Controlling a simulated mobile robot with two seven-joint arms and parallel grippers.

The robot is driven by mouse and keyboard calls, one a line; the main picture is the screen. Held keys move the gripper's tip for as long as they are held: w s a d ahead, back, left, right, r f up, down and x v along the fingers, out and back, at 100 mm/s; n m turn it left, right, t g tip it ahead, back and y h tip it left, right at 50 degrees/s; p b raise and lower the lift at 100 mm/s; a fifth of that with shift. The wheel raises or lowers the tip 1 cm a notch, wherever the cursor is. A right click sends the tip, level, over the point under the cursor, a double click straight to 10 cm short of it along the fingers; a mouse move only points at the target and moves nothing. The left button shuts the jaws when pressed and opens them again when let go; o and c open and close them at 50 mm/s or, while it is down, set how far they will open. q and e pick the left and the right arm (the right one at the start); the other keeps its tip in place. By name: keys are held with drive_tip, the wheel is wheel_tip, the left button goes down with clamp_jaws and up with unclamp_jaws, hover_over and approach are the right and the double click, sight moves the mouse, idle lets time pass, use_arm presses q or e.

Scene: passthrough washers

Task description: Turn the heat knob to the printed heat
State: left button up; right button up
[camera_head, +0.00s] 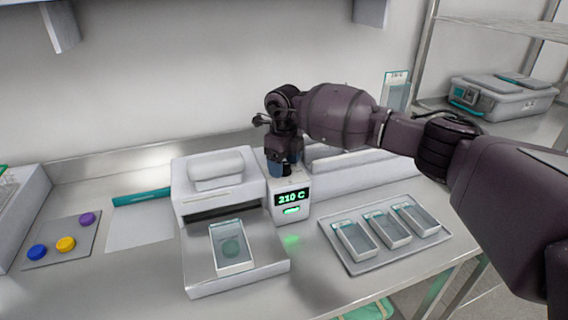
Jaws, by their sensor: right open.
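The heat unit (291,211) is a small white box in the middle of the bench. Its green display (291,197) reads 210 C. My right gripper (285,169) points down onto the top of this box, its dark blue fingers at the top face. It is open; the knob is hidden by the fingers, and I cannot tell whether they touch it. A printed card (397,90) with a teal heading stands at the back, partly behind my right arm; its print is too small to read surely. My left gripper is out of view.
A white sealer-like machine (187,205) stands left of the box, with a clear-topped pouch (231,247) on its front shelf. A tray (355,264) with 3 packs lies right. Coloured buttons sit on a mat (48,254) far left. A grey case (503,98) sits back right.

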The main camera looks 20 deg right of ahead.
drive_tip(key=shift+f, duration=0.2)
drive_tip(key=c, duration=0.9)
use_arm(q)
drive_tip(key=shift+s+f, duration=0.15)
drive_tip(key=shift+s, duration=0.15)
